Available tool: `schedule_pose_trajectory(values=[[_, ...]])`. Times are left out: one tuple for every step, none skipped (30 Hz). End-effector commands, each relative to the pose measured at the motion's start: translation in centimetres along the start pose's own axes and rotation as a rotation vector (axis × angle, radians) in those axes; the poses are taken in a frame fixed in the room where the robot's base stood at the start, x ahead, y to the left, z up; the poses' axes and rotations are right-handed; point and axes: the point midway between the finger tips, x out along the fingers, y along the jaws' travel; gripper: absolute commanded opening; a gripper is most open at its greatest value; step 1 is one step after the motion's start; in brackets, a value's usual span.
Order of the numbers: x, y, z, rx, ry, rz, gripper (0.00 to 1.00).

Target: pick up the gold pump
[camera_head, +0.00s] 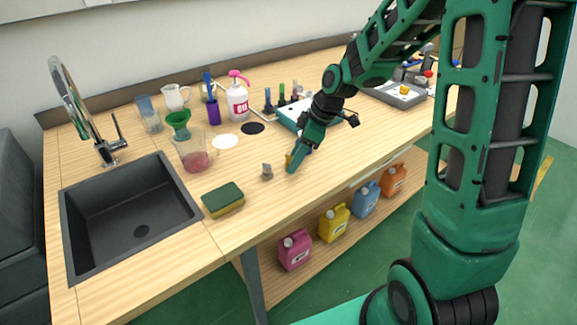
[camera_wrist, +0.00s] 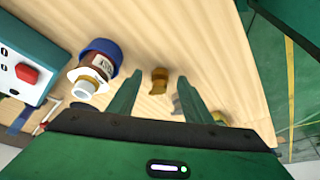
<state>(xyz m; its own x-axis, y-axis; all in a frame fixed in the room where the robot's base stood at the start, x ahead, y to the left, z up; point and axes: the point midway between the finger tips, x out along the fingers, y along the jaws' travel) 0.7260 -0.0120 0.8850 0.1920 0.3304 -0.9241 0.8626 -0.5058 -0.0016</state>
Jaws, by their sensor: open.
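The gold pump (camera_wrist: 159,79) is a small gold-brown piece on the wooden counter. In the wrist view it shows between the tips of my open gripper (camera_wrist: 160,82), with a visible gap to each finger. I cannot tell from this view how far below the fingers it is. In the head view a bit of the gold pump (camera_head: 288,158) shows beside my gripper (camera_head: 293,166), which points down close to the counter and hides part of it. A small grey pump (camera_head: 267,171) stands to the left; a grey piece (camera_wrist: 178,104) shows partly behind the right finger in the wrist view.
A brown bottle (camera_wrist: 104,62) with a blue end and white collar is left of the fingers. A teal box (camera_wrist: 22,72) with a red button is further left. A sponge (camera_head: 223,198), a beaker (camera_head: 193,155) and the sink (camera_head: 130,215) are left on the counter (camera_head: 255,203).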

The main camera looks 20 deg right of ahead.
Motion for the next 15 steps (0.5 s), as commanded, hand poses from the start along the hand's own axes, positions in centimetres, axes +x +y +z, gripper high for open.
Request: schedule_pose_trajectory(values=[[0.48, -0.05, 0.04, 0.0, -0.001, -0.002, 0.45], [0.67, -0.03, 0.04, 0.0, -0.001, -0.001, 0.45], [0.82, -0.01, 0.04, 0.0, -0.001, 0.0, 0.45], [0.89, 0.0, 0.03, 0.0, 0.0, 0.0, 0.45], [0.92, 0.01, 0.03, 0.0, 0.0, 0.001, 0.45], [0.93, 0.02, 0.02, 0.0, 0.0, 0.001, 0.45], [0.92, 0.02, 0.02, 0.0, 0.0, 0.001, 0.45], [0.91, 0.02, 0.02, 0.0, 0.0, 0.001, 0.45], [0.9, 0.02, 0.02, 0.0, 0.0, 0.001, 0.45], [0.9, 0.03, 0.03, 0.0, 0.0, 0.001, 0.45], [0.89, 0.03, 0.03, 0.001, 0.0, 0.001, 0.41], [0.89, 0.03, 0.03, 0.001, 0.0, 0.001, 0.31], [0.88, 0.03, 0.03, 0.001, 0.0, 0.001, 0.24], [0.88, 0.03, 0.03, 0.001, 0.0, 0.001, 0.17], [0.88, 0.03, 0.03, 0.001, 0.0, 0.001, 0.07]])
